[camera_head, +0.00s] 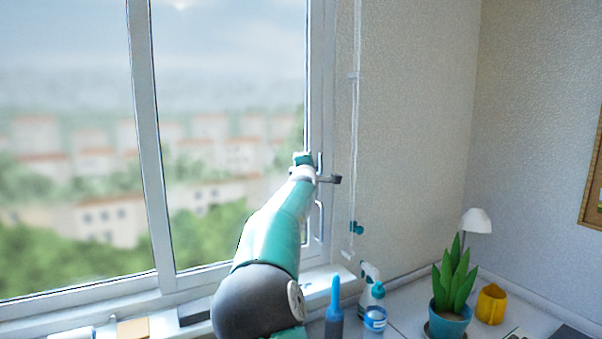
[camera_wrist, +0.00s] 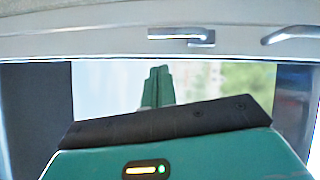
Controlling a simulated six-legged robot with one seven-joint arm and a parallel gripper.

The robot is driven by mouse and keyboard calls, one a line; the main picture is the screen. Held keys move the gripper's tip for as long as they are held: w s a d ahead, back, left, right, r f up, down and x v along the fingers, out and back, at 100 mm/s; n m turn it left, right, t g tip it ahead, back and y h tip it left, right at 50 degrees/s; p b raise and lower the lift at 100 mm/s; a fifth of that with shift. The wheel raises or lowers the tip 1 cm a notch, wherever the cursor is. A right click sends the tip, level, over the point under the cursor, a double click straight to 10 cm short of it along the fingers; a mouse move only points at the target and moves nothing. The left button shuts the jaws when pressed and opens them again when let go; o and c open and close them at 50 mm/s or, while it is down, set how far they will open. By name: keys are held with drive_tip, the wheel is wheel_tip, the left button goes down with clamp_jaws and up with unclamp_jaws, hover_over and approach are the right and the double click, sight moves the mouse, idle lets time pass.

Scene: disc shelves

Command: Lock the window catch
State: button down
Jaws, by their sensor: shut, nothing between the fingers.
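The window catch is a small silver lever (camera_head: 319,162) on the right upright of the window frame in the head view. It also shows near the top of the wrist view (camera_wrist: 182,36), lying along the pale frame. My gripper (camera_head: 303,158) is at the catch's height, just to its left in the head view, and partly hides that area. In the wrist view my gripper's green fingers (camera_wrist: 158,70) are together and empty. Their tips point toward the frame below the catch, with a visible gap. I cannot tell whether the catch is locked.
A fixed pull handle (camera_head: 319,221) sits below the catch. A blind cord (camera_head: 355,120) hangs to the right.

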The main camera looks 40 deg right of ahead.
drive_tip(key=r+v, duration=0.1)
drive_tip(key=v, duration=0.8)
drive_tip(key=shift+s+a, duration=0.25)
drive_tip(key=shift+a, duration=0.2)
drive_tip(key=shift+f, duration=0.1)
drive_tip(key=s+a+f+m+g+y, duration=0.1)
drive_tip(key=s+a+f+m+y, duration=0.15)
drive_tip(key=a+f, duration=0.35)
drive_tip(key=s+a+f+m+y, duration=0.1)
drive_tip(key=a+f+m+y, duration=0.1)
drive_tip(key=a+f+y, duration=0.4)
drive_tip(key=s+a+f+m+g+y, duration=0.1)
drive_tip(key=a+f+m+y, duration=0.2)
drive_tip(key=a, duration=0.5)
drive_tip(key=s+a+f+m+g+y, duration=0.1)
drive_tip(key=s+a+f, duration=0.4)
drive_tip(key=s+a, duration=0.6)
drive_tip(key=s+a+f+m+g+y, duration=0.1)
drive_tip(key=s+a+f, duration=0.4)
drive_tip(key=s+a, duration=0.6)
drive_tip(key=a+g+y, duration=0.1)
drive_tip(key=a+g, duration=0.1)
drive_tip(key=a, duration=0.3)
drive_tip(key=shift+a+g, duration=0.3)
